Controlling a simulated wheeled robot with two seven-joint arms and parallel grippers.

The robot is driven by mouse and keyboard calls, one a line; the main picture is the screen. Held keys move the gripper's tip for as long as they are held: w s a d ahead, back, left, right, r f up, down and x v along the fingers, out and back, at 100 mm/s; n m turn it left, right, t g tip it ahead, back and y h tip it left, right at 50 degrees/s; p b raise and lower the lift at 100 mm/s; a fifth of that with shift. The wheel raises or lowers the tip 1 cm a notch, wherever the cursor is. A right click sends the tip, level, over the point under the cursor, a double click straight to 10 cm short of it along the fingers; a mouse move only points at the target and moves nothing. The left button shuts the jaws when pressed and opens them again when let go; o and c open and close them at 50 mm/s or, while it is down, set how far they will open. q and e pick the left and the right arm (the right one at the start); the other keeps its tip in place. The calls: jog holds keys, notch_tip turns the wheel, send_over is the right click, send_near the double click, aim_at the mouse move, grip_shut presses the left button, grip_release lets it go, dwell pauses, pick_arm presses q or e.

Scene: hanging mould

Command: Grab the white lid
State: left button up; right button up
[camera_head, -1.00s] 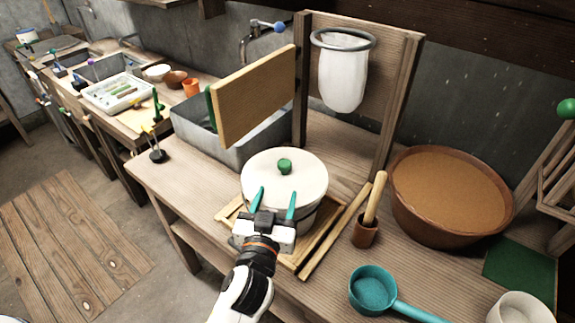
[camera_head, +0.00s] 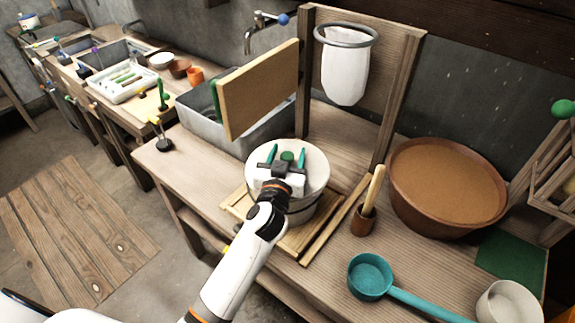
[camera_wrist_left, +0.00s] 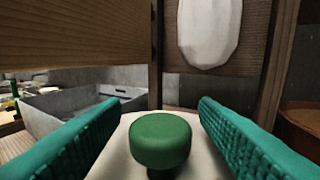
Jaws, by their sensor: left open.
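The white lid (camera_head: 313,168) sits on a round pot (camera_head: 300,213) on the wooden bench. Its green knob (camera_head: 287,156) stands up at the middle of the lid. My left gripper (camera_head: 286,154) is open above the lid, with its two teal fingers on either side of the knob. In the left wrist view the knob (camera_wrist_left: 160,140) lies between the spread fingers, with a gap on each side. The gripper hides the near part of the lid. My right gripper is not in view.
A wooden board (camera_head: 260,88) and an upright frame with a hanging white bag (camera_head: 345,75) stand behind the pot. A brown tub (camera_head: 402,195), a teal scoop (camera_head: 370,276) and a cup with a wooden handle (camera_head: 363,220) are to the right.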

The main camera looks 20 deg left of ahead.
pick_arm(q)
jog(key=c, duration=1.1)
jog(key=shift+o, duration=0.2)
jog(key=shift+r, duration=0.1)
